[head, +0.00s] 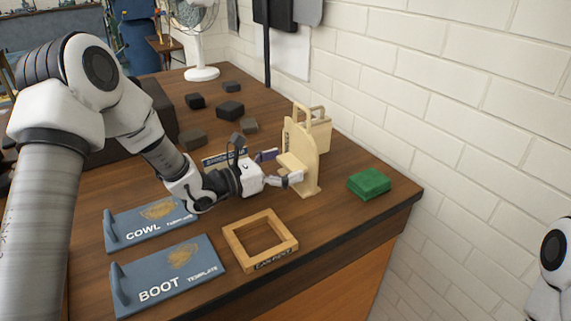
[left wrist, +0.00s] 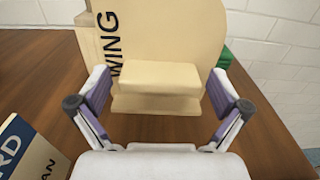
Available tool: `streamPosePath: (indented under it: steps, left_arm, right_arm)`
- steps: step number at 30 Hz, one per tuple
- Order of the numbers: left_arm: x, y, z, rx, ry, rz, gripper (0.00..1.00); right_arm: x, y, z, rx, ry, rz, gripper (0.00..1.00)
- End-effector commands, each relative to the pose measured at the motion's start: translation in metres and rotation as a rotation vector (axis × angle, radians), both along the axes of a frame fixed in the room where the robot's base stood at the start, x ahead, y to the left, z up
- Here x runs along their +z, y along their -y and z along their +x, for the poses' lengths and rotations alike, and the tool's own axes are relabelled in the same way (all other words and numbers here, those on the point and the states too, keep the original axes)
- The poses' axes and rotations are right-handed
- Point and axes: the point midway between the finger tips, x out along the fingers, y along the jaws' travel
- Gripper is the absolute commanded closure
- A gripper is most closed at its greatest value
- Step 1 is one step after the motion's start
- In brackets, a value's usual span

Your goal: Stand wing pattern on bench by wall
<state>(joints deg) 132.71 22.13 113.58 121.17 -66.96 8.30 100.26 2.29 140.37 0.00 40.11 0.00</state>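The wing pattern (head: 309,163) is a cream board with a rounded top, standing upright on the wooden bench (head: 340,222) near the white wall. In the left wrist view its face (left wrist: 175,30) carries the word WING, and a cream block (left wrist: 160,78) sticks out from it. My left gripper (head: 281,168) is open in front of the board. Its two purple-padded fingers (left wrist: 160,92) stand either side of the block, with gaps visible on both sides. Part of my right arm shows at the right edge of the head view; its gripper is out of view.
Another cream piece with a handle (head: 321,135) stands behind the pattern. A green stack (head: 369,183) lies to its right. A wooden frame (head: 260,240), COWL template (head: 150,222) and BOOT template (head: 168,276) lie nearer. Several dark blocks (head: 230,109) and a fan (head: 200,40) are farther back.

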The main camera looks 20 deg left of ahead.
Motion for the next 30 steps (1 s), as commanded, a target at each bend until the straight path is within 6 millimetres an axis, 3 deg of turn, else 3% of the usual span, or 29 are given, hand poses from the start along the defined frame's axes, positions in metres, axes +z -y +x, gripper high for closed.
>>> streamPosePath:
  steps: [7, 19, 30]
  left_arm:
    - [0.002, -0.006, -0.006, 0.003, 0.000, -0.003, 0.00]
    - [0.006, -0.058, -0.072, 0.004, 0.002, -0.009, 0.00]
    - [0.005, -0.075, -0.094, -0.001, 0.001, 0.001, 0.00]
  right_arm:
    - [0.001, 0.000, 0.000, 0.000, 0.000, 0.000, 1.00]
    - [0.003, 0.000, 0.000, 0.000, 0.000, 0.000, 1.00]
    - [0.008, 0.000, 0.000, 0.000, 0.000, 0.000, 1.00]
